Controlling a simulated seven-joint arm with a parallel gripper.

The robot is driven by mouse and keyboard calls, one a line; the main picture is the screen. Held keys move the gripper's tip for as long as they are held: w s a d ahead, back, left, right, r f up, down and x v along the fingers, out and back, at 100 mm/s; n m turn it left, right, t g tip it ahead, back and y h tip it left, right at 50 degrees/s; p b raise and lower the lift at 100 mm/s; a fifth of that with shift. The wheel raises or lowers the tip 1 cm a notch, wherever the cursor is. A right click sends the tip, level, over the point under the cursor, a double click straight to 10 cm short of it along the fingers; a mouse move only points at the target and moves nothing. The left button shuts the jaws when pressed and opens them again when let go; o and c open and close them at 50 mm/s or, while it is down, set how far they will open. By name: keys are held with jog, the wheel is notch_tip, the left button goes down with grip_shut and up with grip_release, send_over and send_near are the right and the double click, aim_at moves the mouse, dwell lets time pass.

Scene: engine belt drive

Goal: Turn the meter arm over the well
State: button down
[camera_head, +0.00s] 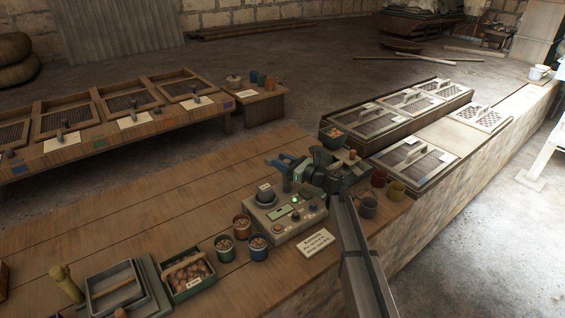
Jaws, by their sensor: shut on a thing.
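The meter is a grey box (260,214) on the wooden bench, with a small display, buttons and a round dark-topped well (266,192) at its back left. My gripper (284,171), with blue parts, is above the back of the meter, to the right of the well and a little behind it. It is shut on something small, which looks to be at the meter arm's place. The meter arm itself cannot be made out clearly; my gripper and wrist cover that part. Nothing is clearly seen over the well.
A label card (316,242) lies in front. A green crate (187,275) is at lower left. Lidded trays (412,159) stand behind right. Bare planks (130,205) lie left.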

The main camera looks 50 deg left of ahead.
jog(key=shift+n+g+h, duration=0.3)
jog(key=shift+n+g, duration=0.1)
jog(key=shift+g, duration=0.2)
jog(key=n+g+h, duration=0.1)
jog(key=n+g, duration=0.1)
jog(key=g, duration=0.1)
jog(key=shift+a+h, duration=0.1)
jog(key=shift+h, duration=0.2)
jog(key=n+g+h, duration=0.3)
jog(key=g, duration=0.1)
jog(key=shift+s+d+n+h, duration=0.2)
jog(key=shift+s+n+h, duration=0.1)
jog(key=shift+n, duration=0.1)
jog(key=n+g+h, duration=0.2)
jog(key=h, duration=0.1)
jog(key=n+h, duration=0.1)
jog(key=shift+s+d+g, duration=0.15)
jog(key=shift+d+g, duration=0.1)
jog(key=shift+g, duration=0.15)
jog(key=shift+s+d+n+g+h, duration=0.15)
jog(key=shift+n+g+h, duration=0.1)
jog(key=shift+n+h, duration=0.45)
jog(key=shift+d+n+g+h, duration=0.15)
jog(key=shift+n+g+h, duration=0.2)
jog(key=shift+h, duration=0.65)
jog(key=shift+n+h, duration=0.25)
jog(key=shift+h, duration=0.05)
jog(key=c, duration=0.8)
grip_release()
